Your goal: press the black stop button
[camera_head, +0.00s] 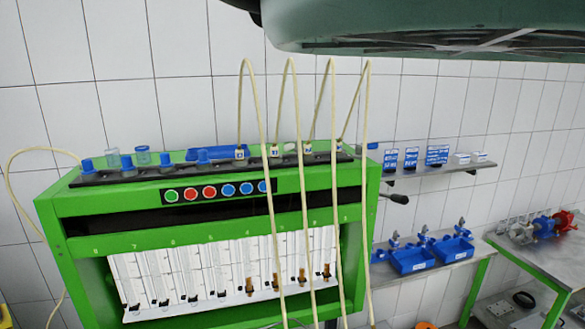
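The button panel (217,192) is a black strip on the front of the green testbench (180,221). My gripper is not in view.
Pale hoses (272,190) arch over the bench and hang in front of its right half, near the panel's right end. A black-knobbed lever (398,198) sticks out at the bench's right. A wall shelf (440,171) and blue bins (412,260) lie farther right.

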